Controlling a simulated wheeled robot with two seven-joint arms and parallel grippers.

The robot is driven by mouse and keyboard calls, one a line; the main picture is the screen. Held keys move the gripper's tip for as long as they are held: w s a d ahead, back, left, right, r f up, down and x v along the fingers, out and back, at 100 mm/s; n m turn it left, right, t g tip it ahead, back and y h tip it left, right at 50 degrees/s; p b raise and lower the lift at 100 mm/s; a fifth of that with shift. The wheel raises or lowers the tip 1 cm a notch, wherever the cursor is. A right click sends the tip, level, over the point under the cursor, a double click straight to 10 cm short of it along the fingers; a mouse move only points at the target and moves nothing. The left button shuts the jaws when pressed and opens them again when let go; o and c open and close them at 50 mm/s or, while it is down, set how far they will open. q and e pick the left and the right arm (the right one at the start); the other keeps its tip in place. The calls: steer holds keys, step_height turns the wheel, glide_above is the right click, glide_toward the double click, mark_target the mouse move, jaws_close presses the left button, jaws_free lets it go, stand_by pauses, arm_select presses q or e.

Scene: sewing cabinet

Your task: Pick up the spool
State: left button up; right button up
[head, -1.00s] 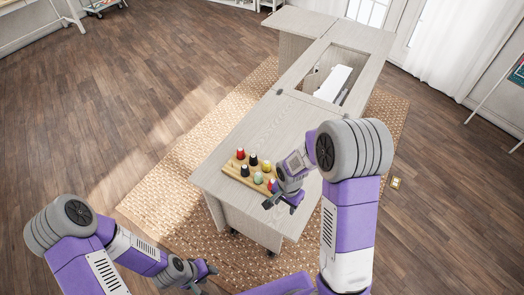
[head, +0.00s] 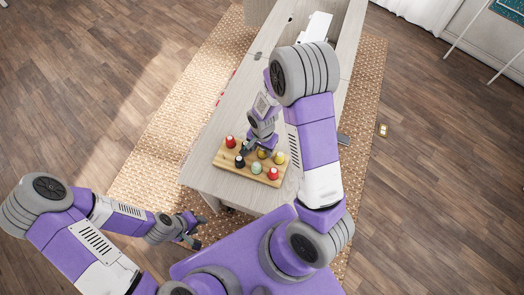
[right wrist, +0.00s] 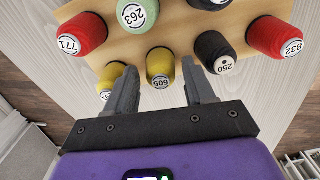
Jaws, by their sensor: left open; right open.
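A wooden spool rack (head: 226,158) on the cabinet top holds several coloured spools. An olive-yellow spool (right wrist: 160,67) marked 605 stands between the two fingertips of my right gripper (right wrist: 160,82) in the right wrist view; in the head view it (head: 262,154) is partly hidden by the hand. The right gripper (head: 258,148) is open, fingers apart on either side of that spool. I cannot tell whether they touch it. A black spool (right wrist: 214,52) marked 250 is close to the right fingertip. A yellow spool (right wrist: 110,74) is partly behind the left finger. My left gripper (head: 194,232) is open and empty, away from the cabinet.
Red (right wrist: 82,33), green (right wrist: 137,12) and another red spool (right wrist: 273,37) stand close by on the rack. The pale cabinet top (head: 213,177) has free room around the rack. A white sewing machine (head: 318,27) sits in the cabinet's far opening. A woven rug (head: 160,140) lies below.

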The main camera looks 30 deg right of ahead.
mark_target(262, 150)
step_height(262, 150, down, 2)
steer(key=shift+f, duration=0.15)
steer(key=c, duration=0.8)
step_height(262, 150, up, 10)
steer(key=shift+r+p, duration=0.1)
steer(key=shift+p, duration=0.9)
steer(key=shift+a, duration=0.1)
